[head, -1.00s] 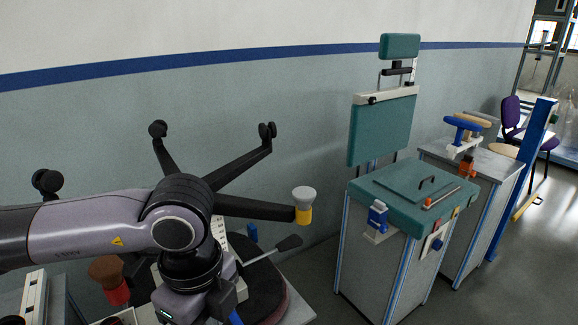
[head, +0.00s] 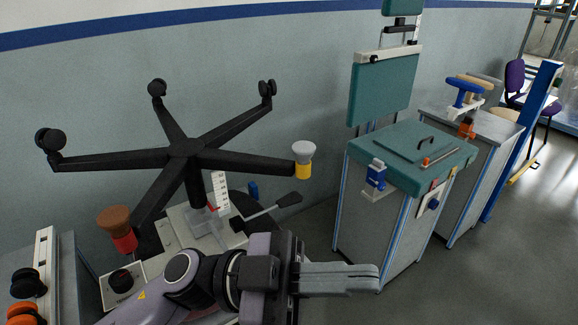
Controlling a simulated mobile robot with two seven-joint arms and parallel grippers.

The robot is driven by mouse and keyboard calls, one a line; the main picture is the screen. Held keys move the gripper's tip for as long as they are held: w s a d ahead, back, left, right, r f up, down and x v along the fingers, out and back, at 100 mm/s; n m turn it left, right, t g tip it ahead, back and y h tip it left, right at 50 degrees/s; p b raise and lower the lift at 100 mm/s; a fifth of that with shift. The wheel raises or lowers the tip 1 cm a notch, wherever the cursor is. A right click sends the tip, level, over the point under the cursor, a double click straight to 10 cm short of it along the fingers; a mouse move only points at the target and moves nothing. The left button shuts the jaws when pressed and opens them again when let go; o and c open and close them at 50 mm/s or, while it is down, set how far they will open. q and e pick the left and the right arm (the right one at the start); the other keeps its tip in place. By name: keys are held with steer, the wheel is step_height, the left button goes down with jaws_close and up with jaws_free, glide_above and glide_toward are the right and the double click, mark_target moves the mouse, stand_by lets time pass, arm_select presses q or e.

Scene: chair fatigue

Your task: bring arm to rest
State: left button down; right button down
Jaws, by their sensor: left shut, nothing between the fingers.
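My left gripper (head: 372,278) is at the lower middle of the head view. Its fingers point right and are together, with nothing between them. It is in front of the test station with the upturned black chair base (head: 186,150). The gripper appears apart from the chair base. My right gripper is not in view.
A teal-topped cabinet (head: 411,154) stands to the right of my gripper, with a teal panel (head: 383,88) behind it. A grey cabinet (head: 478,130) and a blue post (head: 522,135) stand farther right. Grey floor (head: 480,285) is open at the lower right.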

arm_select(q)
steer(key=w+a+f+n+t+y, duration=0.55)
steer(key=a+f+n+t, duration=0.2)
steer(key=n+t, duration=0.3)
steer(key=w+a+f+n+t+y, duration=0.55)
steer(key=w+f+n+t, duration=0.2)
steer(key=n+t, duration=0.35)
steer(key=s+a+f+g+y, duration=0.2)
steer(key=s+a+f, duration=0.2)
steer(key=f, duration=0.3)
steer(key=s+a+f+n+g+y, duration=0.1)
steer(key=s+a+f+g+y, duration=0.1)
steer(key=f, duration=0.6)
steer(key=s+a+f+g+y, duration=0.2)
steer(key=s+a+f+y, duration=0.2)
steer(key=s+a+f, duration=0.3)
steer(key=shift+s+f+n, duration=0.25)
steer(key=shift+f+n, duration=0.1)
steer(key=shift+f, duration=0.2)
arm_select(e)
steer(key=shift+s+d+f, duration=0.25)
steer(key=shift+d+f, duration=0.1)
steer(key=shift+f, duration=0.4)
